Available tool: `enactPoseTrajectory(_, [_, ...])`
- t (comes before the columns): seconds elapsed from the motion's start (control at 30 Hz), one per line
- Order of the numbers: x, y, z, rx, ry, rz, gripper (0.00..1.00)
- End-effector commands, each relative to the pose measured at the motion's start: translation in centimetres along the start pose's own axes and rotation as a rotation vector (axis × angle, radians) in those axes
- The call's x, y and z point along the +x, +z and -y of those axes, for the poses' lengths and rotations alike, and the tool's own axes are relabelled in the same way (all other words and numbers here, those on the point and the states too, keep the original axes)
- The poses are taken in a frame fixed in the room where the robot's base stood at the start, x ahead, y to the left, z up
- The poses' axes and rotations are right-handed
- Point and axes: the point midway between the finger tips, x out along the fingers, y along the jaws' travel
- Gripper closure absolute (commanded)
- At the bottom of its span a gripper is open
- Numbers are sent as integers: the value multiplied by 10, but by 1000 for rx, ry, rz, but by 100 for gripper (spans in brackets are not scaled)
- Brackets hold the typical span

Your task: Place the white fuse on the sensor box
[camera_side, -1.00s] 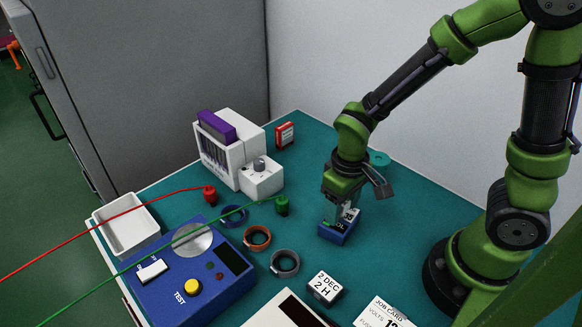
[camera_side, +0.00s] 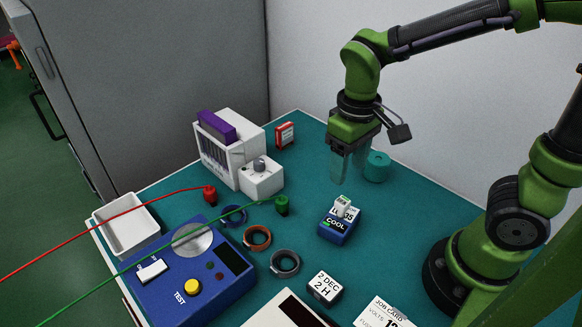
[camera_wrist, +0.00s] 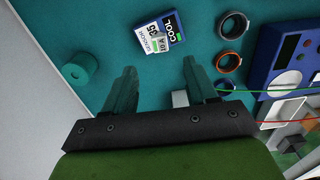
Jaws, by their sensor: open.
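The sensor box (camera_side: 336,230) is a small blue box with a white label panel, a COOL mark and a number, standing upright on the teal mat. The white fuse (camera_side: 342,205), a small white block with a green mark, rests on top of the box. In the wrist view the sensor box (camera_wrist: 150,38) lies beyond the fingertips, with the fuse (camera_wrist: 172,32) over its label, marked 10 A. My gripper (camera_side: 347,176) is open and empty, raised above the mat behind the box and apart from it. Both fingers show in the wrist view (camera_wrist: 158,70).
A teal roll (camera_side: 377,167) stands right of my gripper. A white rack unit (camera_side: 232,160) and a red box (camera_side: 285,134) stand at the back. A blue tester (camera_side: 215,285), several rings, two coloured plugs with wires and a white tray (camera_side: 127,228) lie left. A date block (camera_side: 325,288) is in front.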

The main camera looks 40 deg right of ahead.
Motion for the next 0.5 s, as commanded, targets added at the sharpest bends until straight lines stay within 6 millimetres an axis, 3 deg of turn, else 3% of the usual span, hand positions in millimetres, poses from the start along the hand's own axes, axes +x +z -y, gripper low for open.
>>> enactPoseTrajectory(0.17, [-17, 3, -5, 37, -35, -60, 43])
enactPoseTrajectory(0.5, [-70, 27, -27, 269, -233, -457, 43])
